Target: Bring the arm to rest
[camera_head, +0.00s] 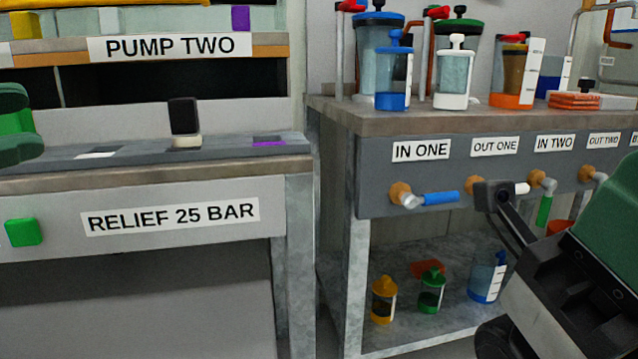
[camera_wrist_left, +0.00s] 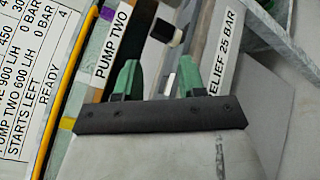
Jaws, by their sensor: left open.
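My left gripper (camera_head: 16,122) shows at the left edge of the head view, as dark green fingertips one above the other with a gap between them. The left wrist view shows both green fingers of the left gripper (camera_wrist_left: 158,76) apart, with nothing held between them. They are over the bench front by the PUMP TWO and RELIEF 25 BAR labels. Part of my right arm, with a green piece and a bolted black plate, fills the lower right of the head view. Its fingertips cannot be made out.
A black-topped lever (camera_head: 184,122) stands on the pump bench ledge (camera_head: 225,146). A green block (camera_head: 24,232) is on the bench front. On the right, a table (camera_head: 345,112) carries several capped vessels above labelled ports. A status board (camera_wrist_left: 35,75) is left in the wrist view.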

